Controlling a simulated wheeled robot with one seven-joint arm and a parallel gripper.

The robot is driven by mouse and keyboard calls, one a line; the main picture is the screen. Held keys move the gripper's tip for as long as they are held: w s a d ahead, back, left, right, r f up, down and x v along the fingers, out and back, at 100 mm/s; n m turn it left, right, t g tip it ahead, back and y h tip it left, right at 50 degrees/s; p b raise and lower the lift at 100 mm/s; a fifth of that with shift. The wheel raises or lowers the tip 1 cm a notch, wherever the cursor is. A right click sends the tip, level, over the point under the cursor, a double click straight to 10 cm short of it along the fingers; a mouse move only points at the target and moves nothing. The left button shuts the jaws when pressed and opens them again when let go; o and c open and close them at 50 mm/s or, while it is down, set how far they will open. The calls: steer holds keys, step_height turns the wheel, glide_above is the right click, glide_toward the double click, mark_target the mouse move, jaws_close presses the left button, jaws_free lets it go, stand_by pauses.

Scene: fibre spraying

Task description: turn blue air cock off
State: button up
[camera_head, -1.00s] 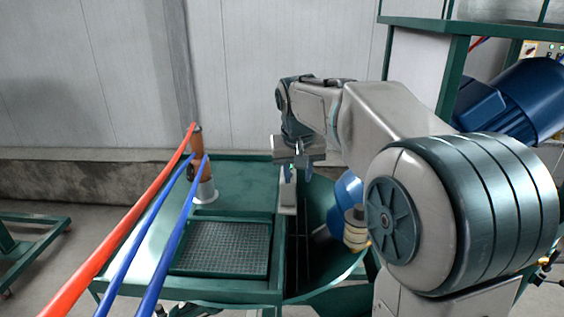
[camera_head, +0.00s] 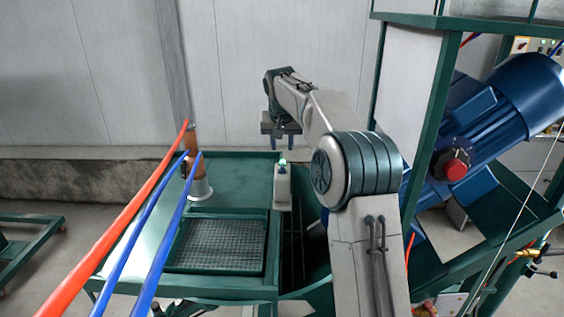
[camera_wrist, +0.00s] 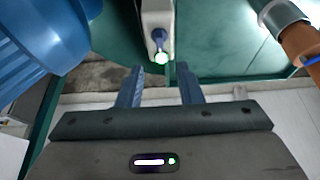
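My gripper (camera_head: 281,132) is above and just behind a pale upright block (camera_head: 283,190) on the green table. In the wrist view my gripper (camera_wrist: 159,88) is open, with two blue-grey fingers apart and nothing between them. A small blue fitting (camera_wrist: 158,38) with a bright green-white tip is on the pale block (camera_wrist: 153,12), beyond the fingertips and not touched. I cannot tell whether this fitting is the blue air cock. No other clear blue cock handle shows.
A green table (camera_head: 235,170) bears a metal grate (camera_head: 222,245) and an orange-and-white spray tool (camera_head: 198,185). Red (camera_head: 110,230) and blue hoses (camera_head: 165,245) cross at left. A large blue motor (camera_head: 510,100) and green frame (camera_head: 430,110) stand at right.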

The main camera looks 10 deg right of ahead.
mark_target(282, 165)
steer(key=p+x, duration=0.1)
steer(key=x, duration=0.8)
steer(key=shift+f, duration=0.1)
jaws_close()
